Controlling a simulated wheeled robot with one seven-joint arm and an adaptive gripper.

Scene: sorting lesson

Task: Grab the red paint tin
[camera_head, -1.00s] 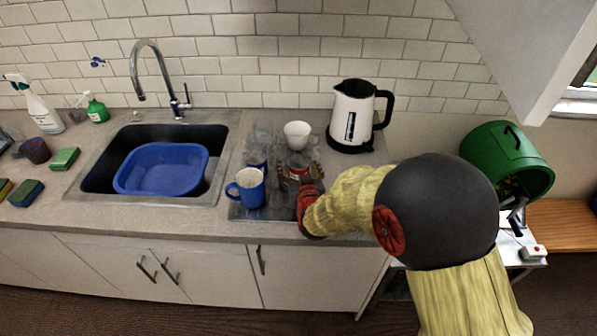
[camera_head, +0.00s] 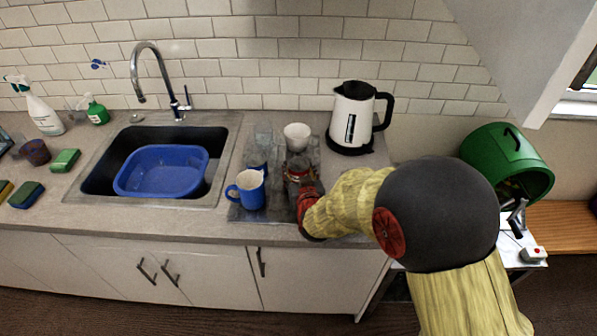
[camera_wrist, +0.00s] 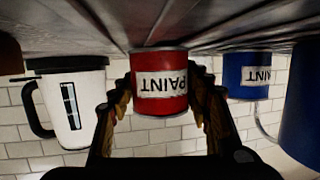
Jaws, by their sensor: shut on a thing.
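The red paint tin (camera_wrist: 160,104) with a white "PAINT" label stands between the two fingers of my gripper (camera_wrist: 163,110) in the wrist view, which shows the scene upside down. My gripper is shut on it, one finger on each side. In the head view my gripper (camera_head: 300,178) is at the drainer beside the sink, and my arm and fingers hide most of the tin. The tin appears to be still on the drainer surface.
A blue mug (camera_head: 247,190) stands close left of my gripper, with a blue paint tin (camera_wrist: 247,76) behind it. A white cup (camera_head: 297,136) and clear glasses are behind. A white kettle (camera_head: 352,117) stands back right. The sink holds a blue basin (camera_head: 160,172).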

